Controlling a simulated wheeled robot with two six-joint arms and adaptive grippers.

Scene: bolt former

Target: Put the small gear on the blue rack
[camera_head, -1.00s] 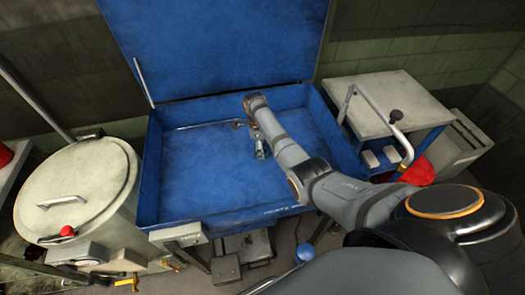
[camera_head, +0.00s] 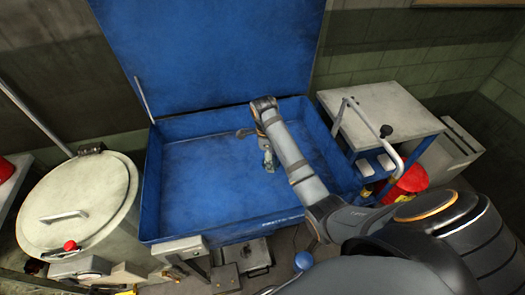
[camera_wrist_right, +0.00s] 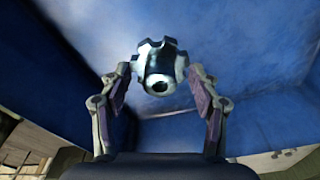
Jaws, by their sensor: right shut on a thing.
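The small gear (camera_wrist_right: 160,68) is a shiny metal toothed part with a dark round hole, held between the fingertips of my right gripper (camera_wrist_right: 160,75) in the right wrist view. In the head view my right gripper (camera_head: 269,160) hangs over the open blue basin (camera_head: 200,185), and the gear is too small to make out there. The gap between the gear and the basin floor cannot be judged. My left gripper is not in view. I cannot tell for sure which part is the blue rack; a blue-framed stand (camera_head: 425,150) with a grey top is at the right.
The basin's raised blue lid (camera_head: 210,50) stands at the back. A round lidded drum (camera_head: 80,205) is at the left. A red bucket (camera_head: 410,183) sits by the stand, and a curved metal handle (camera_head: 350,115) rises beside it. The basin's left floor is clear.

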